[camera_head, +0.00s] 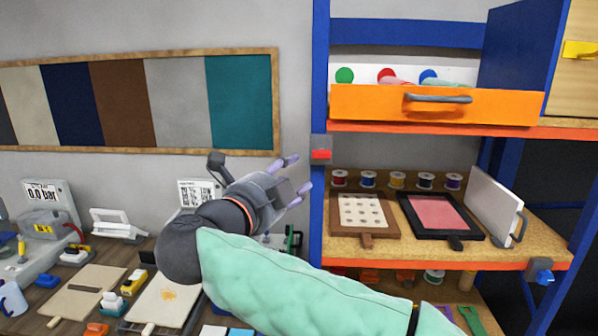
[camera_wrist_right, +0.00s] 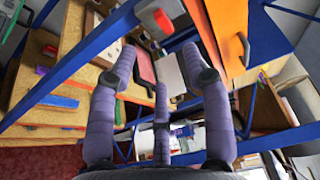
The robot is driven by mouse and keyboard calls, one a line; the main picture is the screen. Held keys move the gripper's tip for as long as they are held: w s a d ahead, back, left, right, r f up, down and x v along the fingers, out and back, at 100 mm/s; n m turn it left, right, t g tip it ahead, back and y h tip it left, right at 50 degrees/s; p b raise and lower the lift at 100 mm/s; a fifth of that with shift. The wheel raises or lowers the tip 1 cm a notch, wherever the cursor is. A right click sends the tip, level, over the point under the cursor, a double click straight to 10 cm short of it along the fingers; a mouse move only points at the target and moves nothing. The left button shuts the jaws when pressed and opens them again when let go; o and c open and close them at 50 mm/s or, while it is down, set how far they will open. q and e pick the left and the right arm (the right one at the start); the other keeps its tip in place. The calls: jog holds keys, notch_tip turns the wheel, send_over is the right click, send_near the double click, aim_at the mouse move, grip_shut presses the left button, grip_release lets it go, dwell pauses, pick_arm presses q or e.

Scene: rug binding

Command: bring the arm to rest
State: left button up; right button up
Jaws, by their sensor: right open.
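My right gripper (camera_head: 296,178) is raised in front of the grey wall, just left of the blue shelf post. Its lilac fingers are spread apart with nothing between them. The right arm, in a mint green quilted sleeve (camera_head: 290,275), reaches in from the lower right across the picture. In the right wrist view the gripper (camera_wrist_right: 160,62) shows three lilac fingers, open and empty, with the tilted shelf behind them. My left gripper is not in view.
The blue shelf post (camera_head: 320,120) with a red-and-grey box (camera_head: 321,149) stands close right of the fingers. An orange drawer (camera_head: 435,105) is above the shelf of spools and framed panels. A cluttered bench (camera_head: 60,300) lies lower left. Open air lies before the swatch board (camera_head: 175,150).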

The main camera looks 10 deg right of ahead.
jog(key=shift+s+a, duration=0.2)
jog(key=shift+s, duration=0.05)
